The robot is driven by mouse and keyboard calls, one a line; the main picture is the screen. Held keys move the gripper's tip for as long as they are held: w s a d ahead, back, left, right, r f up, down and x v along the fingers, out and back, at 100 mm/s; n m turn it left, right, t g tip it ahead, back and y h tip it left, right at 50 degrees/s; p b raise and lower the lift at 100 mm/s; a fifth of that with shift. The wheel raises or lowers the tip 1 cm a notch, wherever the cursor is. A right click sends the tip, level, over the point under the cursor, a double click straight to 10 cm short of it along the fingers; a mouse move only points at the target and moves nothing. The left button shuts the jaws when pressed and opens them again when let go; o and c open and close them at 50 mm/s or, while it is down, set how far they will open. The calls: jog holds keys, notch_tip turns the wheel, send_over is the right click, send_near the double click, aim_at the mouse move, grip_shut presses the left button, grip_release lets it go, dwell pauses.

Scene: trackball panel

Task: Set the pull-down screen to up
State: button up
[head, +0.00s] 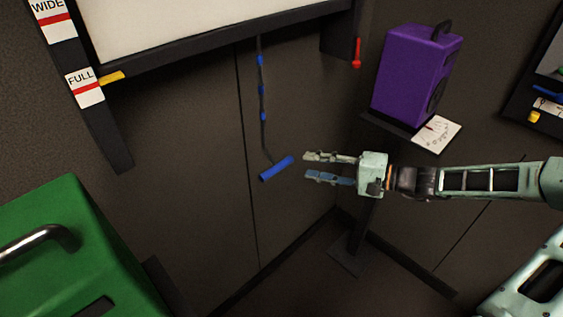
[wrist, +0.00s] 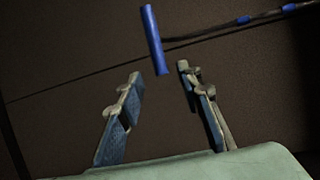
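The pull-down screen (head: 170,22) is a white sheet with a dark bottom bar at the upper left of the head view. A yellow pointer (head: 112,77) on the bar's left end is beside the FULL label (head: 84,85); a WIDE label (head: 52,17) is above it. A dark cord with blue beads (head: 261,89) hangs from the bar and ends in a blue handle (head: 276,168), which is tilted. My gripper (head: 305,166) is open and empty, just right of the handle. In the wrist view, the handle (wrist: 155,40) is ahead of the open fingers (wrist: 159,75).
A purple box (head: 415,75) sits on a small stand at the right, with a white dial card (head: 436,134) at its front. A red pull (head: 357,55) hangs at the screen's right. A green case (head: 75,250) fills the lower left. Dark wall lies behind the handle.

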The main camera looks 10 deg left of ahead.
aim_at(289, 163)
jog(key=x, duration=0.8)
jog(key=shift+w+a+f, duration=0.1)
jog(key=shift+a+f, duration=0.1)
jog(key=shift+a, duration=0.1)
grip_shut()
